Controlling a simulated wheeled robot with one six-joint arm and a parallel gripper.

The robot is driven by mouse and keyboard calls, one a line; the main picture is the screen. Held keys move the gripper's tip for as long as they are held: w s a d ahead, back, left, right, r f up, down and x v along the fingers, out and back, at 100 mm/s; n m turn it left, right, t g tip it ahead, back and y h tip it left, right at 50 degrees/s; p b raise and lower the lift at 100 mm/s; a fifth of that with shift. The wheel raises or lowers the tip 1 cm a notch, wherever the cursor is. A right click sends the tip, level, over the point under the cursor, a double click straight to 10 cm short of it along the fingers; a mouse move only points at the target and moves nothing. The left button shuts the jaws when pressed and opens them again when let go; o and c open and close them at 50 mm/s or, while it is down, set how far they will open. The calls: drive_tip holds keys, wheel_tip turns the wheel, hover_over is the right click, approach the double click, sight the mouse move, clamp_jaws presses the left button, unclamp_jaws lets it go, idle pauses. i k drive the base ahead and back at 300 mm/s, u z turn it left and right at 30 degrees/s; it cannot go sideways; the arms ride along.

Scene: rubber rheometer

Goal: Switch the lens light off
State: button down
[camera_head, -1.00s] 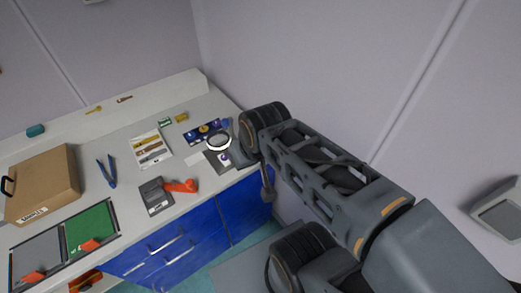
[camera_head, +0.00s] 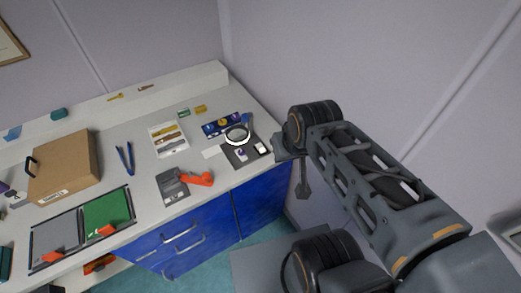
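The lens (camera_head: 237,135) is a round magnifier with a bright white glowing ring, near the right end of the white counter. It stands over a dark flat base (camera_head: 243,155) that carries small pale items. Its light appears lit. My arm reaches in from the right, with its dark elbow joint close to the counter's right edge. What appears to be my gripper (camera_head: 303,190) hangs below that joint, in front of the counter's right end and apart from the lens. Its fingers are too small to read. Any switch on the lens is too small to make out.
A cardboard box (camera_head: 64,166), blue tweezers (camera_head: 125,158), a white tray of tools (camera_head: 168,140) and a grey device with an orange handle (camera_head: 173,187) lie on the counter. A green mat (camera_head: 106,209) lies at the front. Blue drawers (camera_head: 180,240) are below. A wall closes the right side.

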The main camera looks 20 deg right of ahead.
sight(259, 147)
drive_tip(key=k, duration=1.3)
drive_tip(key=u, duration=0.7)
drive_tip(key=i, duration=1.65)
drive_tip(key=z, duration=0.5)
